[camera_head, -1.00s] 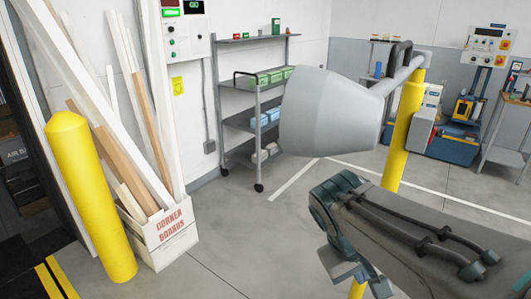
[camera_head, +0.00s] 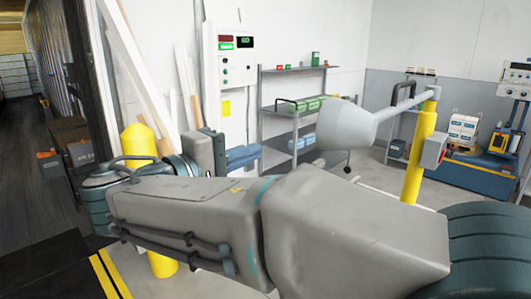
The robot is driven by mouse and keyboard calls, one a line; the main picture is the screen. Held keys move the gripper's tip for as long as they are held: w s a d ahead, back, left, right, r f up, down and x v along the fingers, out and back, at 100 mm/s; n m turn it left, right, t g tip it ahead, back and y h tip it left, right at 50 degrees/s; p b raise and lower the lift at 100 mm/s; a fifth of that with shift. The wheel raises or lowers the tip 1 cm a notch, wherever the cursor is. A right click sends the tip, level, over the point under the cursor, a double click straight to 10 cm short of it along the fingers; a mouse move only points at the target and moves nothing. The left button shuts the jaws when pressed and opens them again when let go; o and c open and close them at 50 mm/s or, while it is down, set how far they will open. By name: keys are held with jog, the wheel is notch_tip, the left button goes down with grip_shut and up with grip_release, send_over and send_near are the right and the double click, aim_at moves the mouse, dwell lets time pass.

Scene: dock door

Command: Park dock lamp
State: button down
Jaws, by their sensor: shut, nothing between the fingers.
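The dock lamp has a large grey conical shade (camera_head: 345,125) at the end of a grey arm. The arm is mounted atop a yellow post (camera_head: 419,150) right of centre, and the shade points left from it. My arm crosses the foreground from lower right to the left, then bends back. My gripper (camera_head: 250,155) is at its end, left of the shade and apart from it, pointing right; it is shut and empty. My arm hides the post's foot.
A yellow bollard (camera_head: 138,143) stands behind my wrist at the left. Beyond it is the open dock doorway with a trailer floor (camera_head: 40,200). White boards (camera_head: 125,75) lean on the wall. A shelf cart (camera_head: 291,110) stands behind the lamp.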

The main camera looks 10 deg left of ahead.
jog(key=w+d+p, duration=0.3)
jog(key=w+d, duration=0.2)
jog(key=d, duration=0.4)
jog(key=shift+d, duration=0.3)
jog(key=shift+s+d, duration=0.1)
jog(key=shift+d, duration=0.1)
